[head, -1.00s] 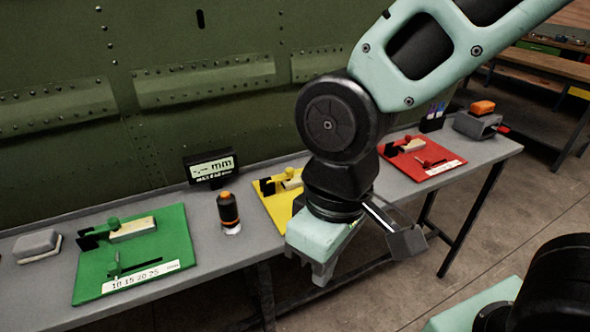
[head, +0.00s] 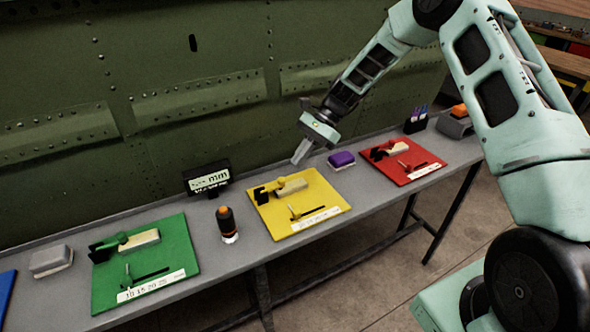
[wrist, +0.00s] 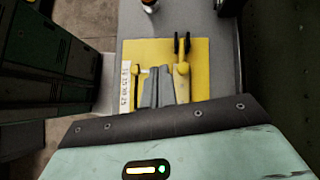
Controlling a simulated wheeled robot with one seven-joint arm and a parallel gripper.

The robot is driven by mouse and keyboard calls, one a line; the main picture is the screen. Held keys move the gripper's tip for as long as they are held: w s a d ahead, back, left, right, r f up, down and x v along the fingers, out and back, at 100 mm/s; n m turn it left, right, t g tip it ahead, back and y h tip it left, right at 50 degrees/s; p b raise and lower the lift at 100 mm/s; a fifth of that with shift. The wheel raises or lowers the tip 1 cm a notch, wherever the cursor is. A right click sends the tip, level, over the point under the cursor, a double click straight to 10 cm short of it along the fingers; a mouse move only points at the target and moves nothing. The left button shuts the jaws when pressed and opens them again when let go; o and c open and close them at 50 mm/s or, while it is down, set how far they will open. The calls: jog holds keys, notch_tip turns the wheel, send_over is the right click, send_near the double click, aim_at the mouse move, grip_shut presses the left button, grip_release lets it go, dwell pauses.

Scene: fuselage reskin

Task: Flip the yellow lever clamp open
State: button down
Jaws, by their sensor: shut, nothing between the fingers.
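The yellow lever clamp (head: 288,184) is mounted on the yellow board (head: 323,218), beside a pale block (head: 294,187). Its yellow arm lies along the block, with a dark bracket at its left end. In the wrist view the clamp (wrist: 183,70) stands just right of my gripper's fingers, with its black prongs pointing away. My gripper (head: 298,158) is shut and empty, above and behind the right end of the clamp. In the wrist view its grey fingers (wrist: 158,88) are together over the yellow board, and the near end of the clamp is partly hidden.
The green board (head: 185,240) with a like clamp is at left, the red board (head: 375,160) at right. A purple-topped block (head: 341,160) sits between yellow and red. An orange-black bottle (head: 227,225) and a mm display (head: 207,179) stand left of the yellow board. The green fuselage wall rises behind.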

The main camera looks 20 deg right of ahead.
aim_at(286, 184)
jog(key=w+d+f+m+t+y+p, duration=0.1)
jog(key=w+d+f+m, duration=0.2)
jog(key=d, duration=0.4)
jog(key=shift+d+m, duration=0.2)
jog(key=shift+m, duration=0.4)
jog(key=shift+w, duration=0.1)
jog(key=p+x, duration=0.4)
jog(key=x, duration=0.6)
jog(key=shift+w+a+r, duration=0.1)
jog(key=shift+w+a, duration=0.1)
jog(key=shift+r, duration=0.1)
jog(key=shift+r+t+p, duration=0.25)
jog(key=shift+t+p, duration=0.05)
